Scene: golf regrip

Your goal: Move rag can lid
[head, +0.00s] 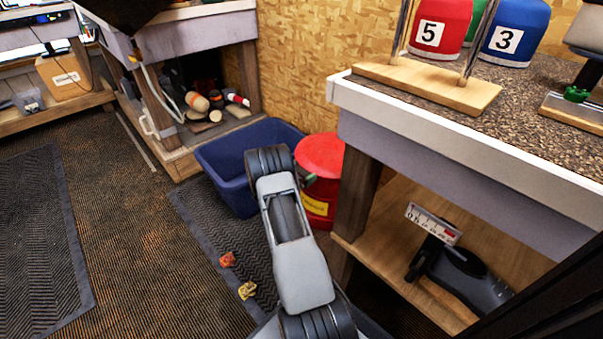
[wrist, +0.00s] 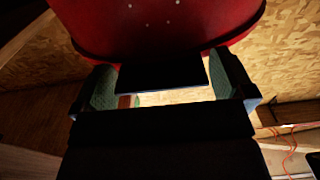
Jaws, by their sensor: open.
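The red rag can (head: 318,205) with a yellow label stands on the floor between the blue bin and the bench. Its round red lid (head: 320,152) is on top; I cannot tell whether it is lifted. My arm reaches in front of the can, and my gripper is mostly hidden behind it; a green fingertip pad shows beside the can. In the wrist view, the red lid (wrist: 155,22) fills the top, and a flat dark tab (wrist: 165,75) lies between the green pads of my open gripper (wrist: 165,88). Contact with the tab is unclear.
The blue bin (head: 225,172) stands close left of the can. The workbench (head: 460,140) is close on the right, with a lower shelf holding a scale (head: 460,275). Open carpet is at left.

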